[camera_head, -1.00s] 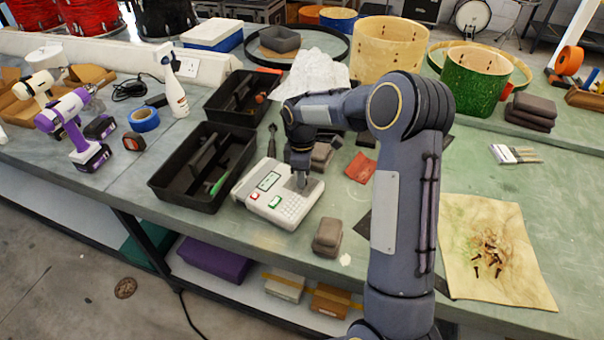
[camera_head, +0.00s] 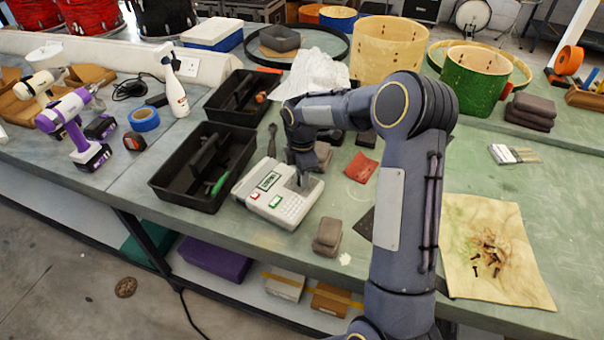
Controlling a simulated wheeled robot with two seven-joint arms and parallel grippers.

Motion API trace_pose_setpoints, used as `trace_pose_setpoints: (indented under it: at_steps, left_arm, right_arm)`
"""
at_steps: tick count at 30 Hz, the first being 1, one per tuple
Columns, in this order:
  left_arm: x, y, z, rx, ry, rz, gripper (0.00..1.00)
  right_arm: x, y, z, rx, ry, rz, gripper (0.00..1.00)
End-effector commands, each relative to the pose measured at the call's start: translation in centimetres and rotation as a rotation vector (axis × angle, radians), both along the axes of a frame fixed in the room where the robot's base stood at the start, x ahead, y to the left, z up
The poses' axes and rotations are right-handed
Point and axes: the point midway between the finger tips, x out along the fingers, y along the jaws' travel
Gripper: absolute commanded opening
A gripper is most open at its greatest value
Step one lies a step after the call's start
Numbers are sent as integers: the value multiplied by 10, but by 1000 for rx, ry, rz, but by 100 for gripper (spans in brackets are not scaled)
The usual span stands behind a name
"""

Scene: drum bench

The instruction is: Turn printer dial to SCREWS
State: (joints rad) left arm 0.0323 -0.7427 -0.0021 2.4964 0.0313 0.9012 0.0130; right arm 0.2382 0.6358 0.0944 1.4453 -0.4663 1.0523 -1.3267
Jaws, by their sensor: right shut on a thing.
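The label printer (camera_head: 284,203) is a small white box on the green bench, with a green-lit screen (camera_head: 268,182), a red button, a green button and a keypad. My right gripper (camera_head: 304,182) points down onto the printer's far right part, at the dial. It is shut on the dial, which the fingers hide, so I cannot read where it points. The text on the screen is too small to read surely. My left gripper is not in view.
A black tool tray (camera_head: 206,169) stands just left of the printer. A stained sheet with screws (camera_head: 487,252) lies at the right.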

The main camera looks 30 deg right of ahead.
Motion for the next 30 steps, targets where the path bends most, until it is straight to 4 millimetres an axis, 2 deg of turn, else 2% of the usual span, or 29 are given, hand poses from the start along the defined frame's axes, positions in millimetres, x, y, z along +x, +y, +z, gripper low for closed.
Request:
trace_pose_setpoints:
  at_steps: [7,8,12,23,30]
  left_arm:
    - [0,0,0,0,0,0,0]
    - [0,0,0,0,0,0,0]
    - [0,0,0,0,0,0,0]
    - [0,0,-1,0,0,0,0]
    - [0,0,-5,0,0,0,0]
  right_arm:
    - [1,0,1,0,-2,-1,3]
    - [1,0,1,0,-2,-1,29]
    - [0,0,0,0,-1,-2,47]
    - [1,0,5,-1,-3,-2,48]
    - [1,0,43,-1,-6,-3,48]
